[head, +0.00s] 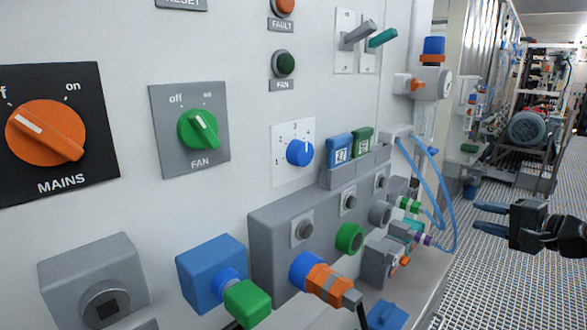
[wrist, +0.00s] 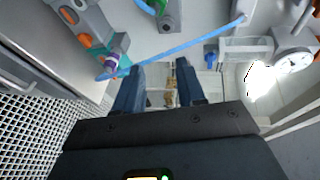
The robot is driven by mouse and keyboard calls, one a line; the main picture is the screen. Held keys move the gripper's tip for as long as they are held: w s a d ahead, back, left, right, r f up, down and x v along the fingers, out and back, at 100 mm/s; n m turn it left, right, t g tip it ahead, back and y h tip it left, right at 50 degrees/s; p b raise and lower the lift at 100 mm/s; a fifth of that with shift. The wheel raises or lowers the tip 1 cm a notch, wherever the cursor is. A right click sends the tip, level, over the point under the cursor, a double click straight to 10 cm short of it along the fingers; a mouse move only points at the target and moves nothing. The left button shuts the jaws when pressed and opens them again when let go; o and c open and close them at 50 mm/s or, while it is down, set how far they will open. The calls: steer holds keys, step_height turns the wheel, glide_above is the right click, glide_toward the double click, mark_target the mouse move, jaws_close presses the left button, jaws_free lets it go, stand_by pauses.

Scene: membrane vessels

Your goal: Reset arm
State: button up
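My gripper (head: 490,218) is at the right of the head view, held in the air above the grating floor and clear of the control panel (head: 240,60). Its two blue fingers are apart with nothing between them. In the wrist view my gripper (wrist: 158,85) also shows open and empty, its fingers pointing away from the camera. A blue hose (head: 450,205) hangs in a loop from the panel to the left of my fingertips. In the wrist view the hose (wrist: 190,48) crosses just beyond the fingertips; I cannot tell how near it is.
The panel carries an orange MAINS knob (head: 45,132), a green FAN knob (head: 198,130), a blue selector (head: 299,152) and several plugs and sockets below, including an orange connector (head: 330,285). A walkway of grating (head: 500,280) lies free at the right. Machinery (head: 530,125) stands farther back.

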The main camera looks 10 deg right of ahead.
steer(key=s+a+f+h, duration=0.1)
steer(key=s+a+f, duration=0.15)
steer(key=f, duration=0.25)
steer(key=s+a+f+g+h, duration=0.1)
steer(key=s+a+f, duration=0.15)
steer(key=f, duration=0.25)
steer(key=s+a+f+h, duration=0.1)
steer(key=s+a+f, duration=0.15)
steer(key=f, duration=0.35)
steer(key=s+a+f+n+g+h, duration=0.1)
steer(key=s+a+f+n, duration=0.1)
steer(key=s+a+f, duration=0.35)
steer(key=s+a+f+n+h, duration=0.1)
steer(key=s+a+f+h, duration=0.15)
steer(key=s, duration=0.65)
steer(key=s+a+r+n, duration=0.1)
steer(key=s+a+n, duration=0.25)
steer(key=s, duration=0.55)
steer(key=s+a+r+n, duration=0.2)
steer(key=s+a, duration=0.2)
steer(key=s, duration=0.4)
steer(key=s+a+r+n+t+y, duration=0.1)
steer(key=s+a+r+n, duration=0.4)
steer(key=s+r, duration=0.6)
steer(key=shift+s+a+r+t, duration=0.35)
steer(key=shift+s+r+t, duration=0.05)
steer(key=shift+r+t, duration=0.2)
